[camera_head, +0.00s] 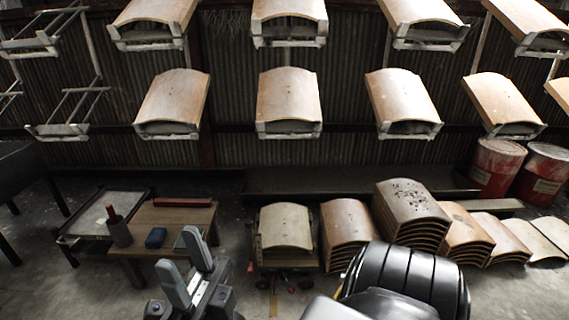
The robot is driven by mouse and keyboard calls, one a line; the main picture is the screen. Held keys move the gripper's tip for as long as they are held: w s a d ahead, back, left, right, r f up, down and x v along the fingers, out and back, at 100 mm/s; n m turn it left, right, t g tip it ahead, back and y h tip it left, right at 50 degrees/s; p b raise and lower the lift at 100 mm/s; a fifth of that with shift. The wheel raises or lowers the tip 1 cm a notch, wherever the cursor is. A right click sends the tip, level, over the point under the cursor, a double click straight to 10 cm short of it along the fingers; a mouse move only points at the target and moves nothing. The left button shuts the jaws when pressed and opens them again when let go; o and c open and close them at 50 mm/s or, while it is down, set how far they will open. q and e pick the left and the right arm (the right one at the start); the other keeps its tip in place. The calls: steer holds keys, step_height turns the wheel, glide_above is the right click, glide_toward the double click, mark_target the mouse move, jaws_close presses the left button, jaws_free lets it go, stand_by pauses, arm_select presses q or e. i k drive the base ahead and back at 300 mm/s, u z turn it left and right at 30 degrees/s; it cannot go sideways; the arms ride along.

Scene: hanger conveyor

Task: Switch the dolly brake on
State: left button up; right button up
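The dolly (257,252) stands on the floor near the picture's middle and carries a pale curved board (286,226). Its dark wheels show below the load. A small red part (251,267) shows at its lower left side, and another red spot (291,290) is low by the wheels. I cannot tell which is the brake or how it is set. My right gripper (178,250) is at the lower left of the dolly, apart from it in the picture. Its two grey fingers are spread with nothing between them. My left gripper is out of view.
Stacks of curved boards (346,236) stand close on the right. Red drums (497,165) are at the far right. Loaded hangers (289,103) hang above.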

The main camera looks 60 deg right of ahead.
mark_target(289, 285)
steer(key=z, duration=0.9)
steer(key=i, duration=1.05)
steer(key=z, duration=1.15)
